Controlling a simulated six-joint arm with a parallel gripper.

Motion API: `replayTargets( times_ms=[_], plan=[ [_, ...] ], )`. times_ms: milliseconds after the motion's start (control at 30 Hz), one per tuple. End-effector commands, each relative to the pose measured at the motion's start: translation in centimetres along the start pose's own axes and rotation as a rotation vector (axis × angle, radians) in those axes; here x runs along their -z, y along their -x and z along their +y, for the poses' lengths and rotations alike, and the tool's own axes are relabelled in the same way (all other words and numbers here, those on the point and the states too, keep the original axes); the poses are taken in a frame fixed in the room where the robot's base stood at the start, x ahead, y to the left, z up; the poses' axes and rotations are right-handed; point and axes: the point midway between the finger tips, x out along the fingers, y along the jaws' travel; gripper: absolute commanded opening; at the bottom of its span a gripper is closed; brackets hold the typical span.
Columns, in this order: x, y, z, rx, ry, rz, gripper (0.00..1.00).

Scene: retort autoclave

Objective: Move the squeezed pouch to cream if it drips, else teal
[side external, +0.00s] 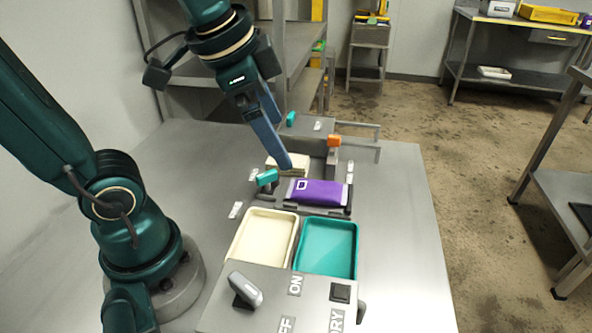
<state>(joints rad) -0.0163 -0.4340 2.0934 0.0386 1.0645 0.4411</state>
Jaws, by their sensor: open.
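A purple pouch (322,193) with a small white-framed mark lies flat on a dark grey fixture, just behind the trays. I cannot tell whether it drips. The cream tray (241,262) is in front of it on the left and looks empty. The teal tray (329,275) is beside the cream one on the right and also looks empty. My gripper (285,163) is above and behind the pouch's left end, pointing down and apart from it. Its blue fingers overlap in this view, and nothing shows between them.
A cream stack (293,165) sits behind the pouch. Teal (267,177) and orange (333,141) handles stand close around the fixture. A grey panel (278,301) with a lever switch (245,289) is in front of the trays. The table's right side is clear.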

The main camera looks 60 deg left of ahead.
Motion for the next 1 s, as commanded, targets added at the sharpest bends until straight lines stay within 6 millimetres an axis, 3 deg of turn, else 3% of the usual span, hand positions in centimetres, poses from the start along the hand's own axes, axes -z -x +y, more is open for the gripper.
replayTargets(
  times_ms=[267, 467, 700, 1000],
  plan=[
    [4.2, -3.6, -3.4, -0.056, -0.224, -0.153, 1.00],
    [5.7, -8.2, -5.2, -0.122, -0.336, -0.261, 1.00],
    [5.3, -14.2, -6.0, -0.204, -0.373, -0.374, 1.00],
    [3.5, -17.6, -5.4, -0.258, -0.362, -0.442, 1.00]
  ],
)
